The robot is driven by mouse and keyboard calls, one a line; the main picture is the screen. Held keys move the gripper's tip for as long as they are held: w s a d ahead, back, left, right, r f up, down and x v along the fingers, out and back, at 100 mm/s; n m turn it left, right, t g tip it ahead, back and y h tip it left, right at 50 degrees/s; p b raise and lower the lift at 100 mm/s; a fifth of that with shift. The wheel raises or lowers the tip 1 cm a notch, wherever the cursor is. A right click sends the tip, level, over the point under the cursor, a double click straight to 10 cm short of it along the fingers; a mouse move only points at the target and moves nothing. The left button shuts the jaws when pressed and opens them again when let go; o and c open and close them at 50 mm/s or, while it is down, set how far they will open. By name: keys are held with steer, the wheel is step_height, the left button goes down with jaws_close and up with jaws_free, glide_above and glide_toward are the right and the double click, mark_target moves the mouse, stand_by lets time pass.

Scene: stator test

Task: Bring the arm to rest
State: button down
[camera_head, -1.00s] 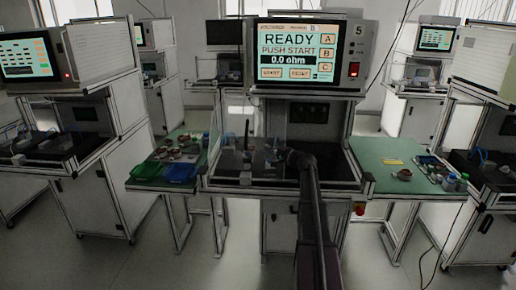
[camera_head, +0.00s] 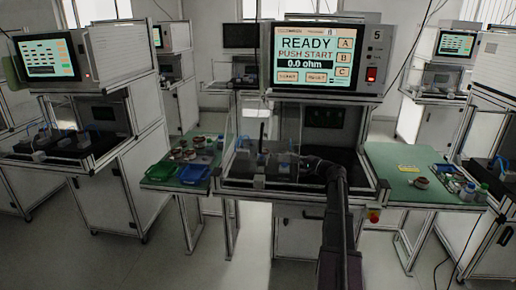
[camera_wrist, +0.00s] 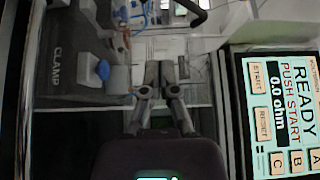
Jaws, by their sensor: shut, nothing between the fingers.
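My arm (camera_head: 335,215) reaches up from the bottom of the head view to the middle test station. Its end is over the station's dark work surface, and the fingers are too small to make out there. In the wrist view my gripper (camera_wrist: 170,72) is shut and empty, its two fingers close together.
A green side table (camera_head: 400,187) at right holds small parts and bottles. Another at left holds a green bin (camera_head: 160,171), a blue bin (camera_head: 194,174) and several parts. A clear panel (camera_head: 229,135) stands at the station's left. Floor shows between the benches.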

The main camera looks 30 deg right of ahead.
steer(key=s+a+f+n+g+y+p, duration=0.1)
steer(key=s+a+f+n+g, duration=0.15)
steer(key=a, duration=0.75)
steer(key=s+a+f+n+g+p, duration=0.1)
steer(key=a+f+n+g, duration=0.25)
steer(key=a, duration=0.65)
steer(key=s+a+f+n+g+y+p, duration=0.1)
steer(key=s+a+f+n+g, duration=0.2)
steer(key=a, duration=0.7)
steer(key=s+a+f+n+g+h+p, duration=0.1)
steer(key=s+a+f+n+g+h, duration=0.1)
steer(key=s+a+g+h, duration=0.2)
steer(key=s+a+f+n+g+h+p, duration=0.1)
steer(key=s+a+n+g+h+p, duration=0.1)
steer(key=s+a, duration=0.7)
steer(key=s+n+g+h, duration=0.1)
steer(key=s+g+h, duration=0.1)
steer(key=s, duration=0.2)
steer(key=shift+f, duration=0.35)
